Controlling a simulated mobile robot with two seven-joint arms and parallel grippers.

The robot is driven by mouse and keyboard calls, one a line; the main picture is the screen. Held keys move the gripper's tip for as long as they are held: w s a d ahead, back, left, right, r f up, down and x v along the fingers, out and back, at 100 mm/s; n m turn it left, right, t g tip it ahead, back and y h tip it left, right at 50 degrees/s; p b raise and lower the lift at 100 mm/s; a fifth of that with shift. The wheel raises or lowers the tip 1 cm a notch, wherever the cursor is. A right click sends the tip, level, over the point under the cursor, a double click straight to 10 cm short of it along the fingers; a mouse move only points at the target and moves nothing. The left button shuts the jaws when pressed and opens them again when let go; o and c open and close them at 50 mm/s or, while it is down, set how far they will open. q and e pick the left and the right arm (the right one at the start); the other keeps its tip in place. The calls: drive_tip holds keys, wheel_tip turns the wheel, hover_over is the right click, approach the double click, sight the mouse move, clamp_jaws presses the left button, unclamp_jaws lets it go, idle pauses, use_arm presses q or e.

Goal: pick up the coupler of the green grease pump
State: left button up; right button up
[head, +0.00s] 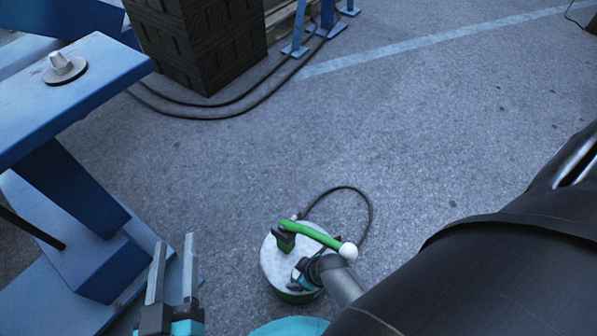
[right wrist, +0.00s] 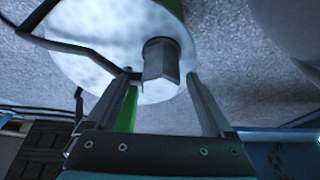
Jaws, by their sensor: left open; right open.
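The green grease pump has a round pale lid (head: 275,268) and a green lever (head: 312,234) with a white knob. It stands on the floor at the lower middle of the head view. My right gripper (head: 301,275) is over the lid, its fingers mostly hidden there. In the right wrist view my right gripper (right wrist: 168,102) is open. A grey faceted piece (right wrist: 161,62), perhaps the coupler, shows between and just beyond its fingertips, against the pale lid; contact is unclear. My left gripper (head: 173,270) is open and empty, left of the pump.
A black hose (head: 370,208) loops beside the pump and also shows in the right wrist view (right wrist: 75,47). A blue steel stand (head: 85,85) fills the left side. A dark block stack (head: 200,40) stands behind. Open floor lies behind the pump.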

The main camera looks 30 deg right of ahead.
clamp_jaws()
idle(0.8)
